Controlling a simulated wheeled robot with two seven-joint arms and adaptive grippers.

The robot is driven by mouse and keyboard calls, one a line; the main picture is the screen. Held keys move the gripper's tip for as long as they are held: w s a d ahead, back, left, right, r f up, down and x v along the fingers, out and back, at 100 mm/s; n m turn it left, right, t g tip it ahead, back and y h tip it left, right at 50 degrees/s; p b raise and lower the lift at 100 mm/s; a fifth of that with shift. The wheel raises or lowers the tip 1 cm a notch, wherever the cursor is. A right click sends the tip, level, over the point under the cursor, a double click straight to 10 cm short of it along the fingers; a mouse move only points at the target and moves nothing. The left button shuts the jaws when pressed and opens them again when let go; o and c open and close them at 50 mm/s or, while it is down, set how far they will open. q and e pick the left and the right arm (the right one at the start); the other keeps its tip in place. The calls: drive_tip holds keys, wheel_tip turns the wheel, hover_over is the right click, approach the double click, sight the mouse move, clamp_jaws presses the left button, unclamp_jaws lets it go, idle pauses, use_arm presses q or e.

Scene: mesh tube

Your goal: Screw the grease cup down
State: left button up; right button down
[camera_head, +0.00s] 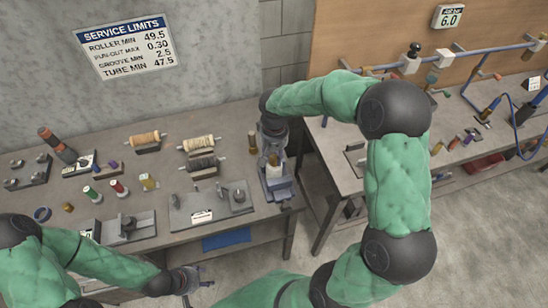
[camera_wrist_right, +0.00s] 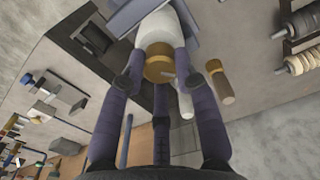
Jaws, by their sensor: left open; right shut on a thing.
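The grease cup, seen as a brass round cap (camera_wrist_right: 157,68), sits at the end of a pale cylinder (camera_wrist_right: 165,27) in the right wrist view. My right gripper (camera_wrist_right: 168,78) has its fingers around the cap and is shut on it; the exact contact is partly hidden. In the head view my right gripper (camera_head: 272,148) points down over a grey-blue stand (camera_head: 277,188) at the bench's right end, and largely hides the cup. My left gripper (camera_head: 188,281) is open and empty, low in the head view near the bench's front edge.
A brass-ended handle (camera_wrist_right: 220,84) lies close beside the right fingers. A grey plate fixture (camera_head: 205,211), spools (camera_head: 200,143) and several small coloured parts stand on the left bench (camera_head: 150,192). A second bench (camera_head: 340,180) with pipework is to the right, across a gap.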

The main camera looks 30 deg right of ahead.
drive_tip(key=m, duration=0.2)
drive_tip(key=m+b, duration=0.1)
drive_tip(key=shift+f+m, duration=0.2)
drive_tip(key=shift+m, duration=0.2)
drive_tip(key=m+b, duration=0.1)
drive_tip(key=m, duration=0.2)
drive_tip(key=shift+m, duration=0.3)
drive_tip(key=m+b, duration=0.1)
drive_tip(key=m, duration=0.2)
drive_tip(key=shift+m, duration=0.3)
drive_tip(key=m+b, duration=0.1)
drive_tip(key=m, duration=0.2)
drive_tip(key=shift+m, duration=0.3)
drive_tip(key=m, duration=0.3)
drive_tip(key=shift+m+b, duration=0.3)
drive_tip(key=shift+b, duration=0.1)
drive_tip(key=m, duration=0.3)
drive_tip(key=shift+m+b, duration=0.35)
drive_tip(key=shift+m, duration=0.05)
drive_tip(key=m, duration=0.3)
drive_tip(key=shift+r+m+b, duration=0.1)
drive_tip(key=shift+m+b, duration=0.35)
drive_tip(key=shift+m, duration=1.65)
